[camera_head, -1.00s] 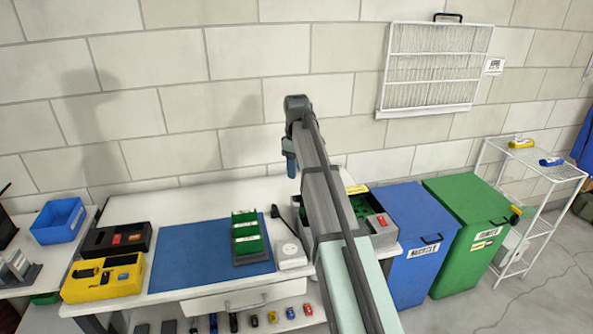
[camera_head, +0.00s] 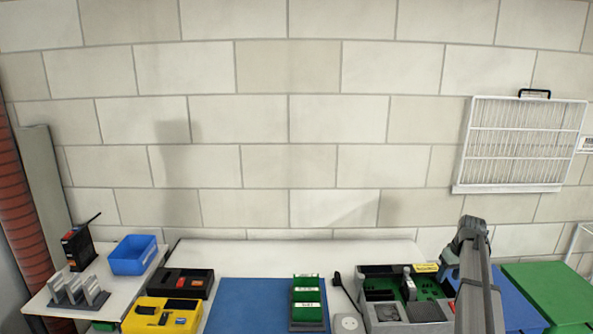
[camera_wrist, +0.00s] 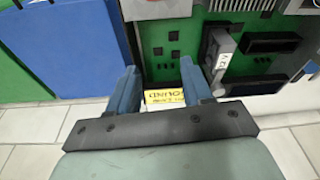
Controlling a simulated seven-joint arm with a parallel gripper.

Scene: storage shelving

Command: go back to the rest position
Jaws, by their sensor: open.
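My gripper (camera_wrist: 160,82) shows in the wrist view with its two blue fingers apart and nothing between them. It points down over a grey tray holding a green board (camera_wrist: 170,40) with black parts. A yellow label (camera_wrist: 165,97) on the tray's edge shows beyond the gap between the fingers. In the head view my arm rises at the right, and my gripper (camera_head: 449,268) is partly hidden behind the arm's end, above the tray's right side. The same tray (camera_head: 425,267) stands at the right end of the white table.
A blue mat (camera_head: 253,304), a green rack (camera_head: 307,290), a yellow case (camera_head: 162,314) and a black case (camera_head: 182,283) are on the table. A blue bin (camera_head: 133,254) stands at left. Blue (camera_head: 515,300) and green (camera_head: 550,290) large bins stand right.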

